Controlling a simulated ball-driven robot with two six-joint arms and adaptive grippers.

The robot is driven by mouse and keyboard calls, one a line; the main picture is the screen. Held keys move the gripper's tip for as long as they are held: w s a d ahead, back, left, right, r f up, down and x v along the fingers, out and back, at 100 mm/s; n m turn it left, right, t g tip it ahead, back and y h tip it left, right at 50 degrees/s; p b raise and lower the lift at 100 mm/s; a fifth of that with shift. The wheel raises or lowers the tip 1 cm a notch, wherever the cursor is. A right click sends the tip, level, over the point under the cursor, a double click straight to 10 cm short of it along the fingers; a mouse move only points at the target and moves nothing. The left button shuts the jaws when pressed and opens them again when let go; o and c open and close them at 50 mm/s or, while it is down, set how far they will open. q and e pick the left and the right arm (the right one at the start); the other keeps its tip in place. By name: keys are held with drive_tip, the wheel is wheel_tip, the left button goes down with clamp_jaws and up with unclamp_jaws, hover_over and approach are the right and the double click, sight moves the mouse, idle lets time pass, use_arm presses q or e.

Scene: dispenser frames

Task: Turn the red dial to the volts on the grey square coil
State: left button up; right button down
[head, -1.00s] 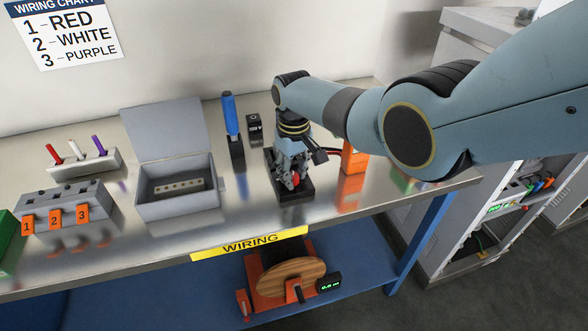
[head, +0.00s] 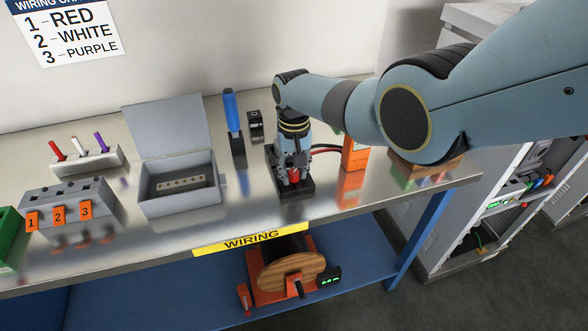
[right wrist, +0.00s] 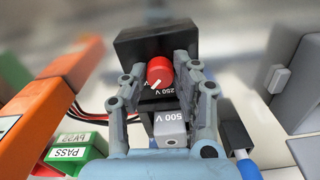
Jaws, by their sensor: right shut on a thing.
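The red dial (right wrist: 159,71) sits on a black box (right wrist: 133,42). Its white pointer line points down and left in the right wrist view, where a partly covered "250 V" label shows beside the dial. My right gripper (right wrist: 163,66) is shut on the dial, one finger on each side. In the head view this gripper (head: 292,173) points down at the dial (head: 294,176) over the black box (head: 297,190). The grey square coil (right wrist: 171,127) reads "500 V" and stands close to the black box, between my fingers' bases in view. My left gripper is out of view.
An orange post (head: 354,155) stands to the right, with red and black wires near it. A blue-handled tool (head: 232,113) and an open grey box (head: 180,205) stand to the left. Green PASS blocks (right wrist: 72,152) show in the wrist view. The bench's front edge is close.

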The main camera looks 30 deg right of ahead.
sight(294, 173)
drive_tip(key=c, duration=1)
unclamp_jaws()
drive_tip(key=shift+r, duration=0.1)
wheel_tip(294, 173, up, 12)
drive_tip(key=shift+f, duration=0.1)
